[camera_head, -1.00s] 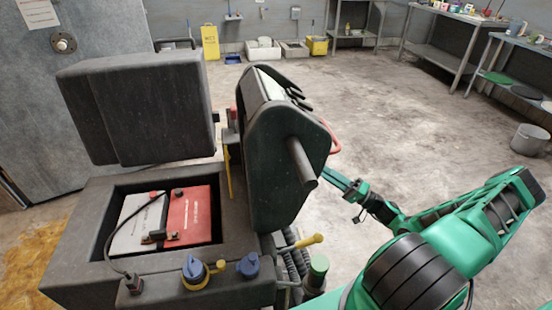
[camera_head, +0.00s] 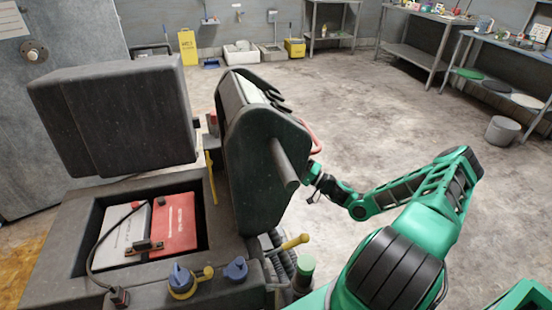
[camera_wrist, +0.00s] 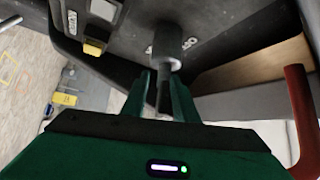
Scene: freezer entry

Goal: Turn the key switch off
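In the wrist view, the key switch (camera_wrist: 166,47) is a grey cylinder on a dark panel, with small light markings beside it. A dark key-like piece (camera_wrist: 163,95) extends from it toward my gripper (camera_wrist: 160,82). My green fingers stand one on each side of this piece, with a visible gap at least on the left, so the gripper looks open around it. In the head view, my gripper (camera_head: 311,172) reaches the right side of the dark machine's console (camera_head: 262,150). The console hides the fingertips and key switch there.
In the wrist view, a yellow button (camera_wrist: 93,48) is at left and a red bar (camera_wrist: 299,115) at right. In the head view, the machine has a battery bay (camera_head: 150,228), blue knobs (camera_head: 181,278) and a yellow lever (camera_head: 296,242).

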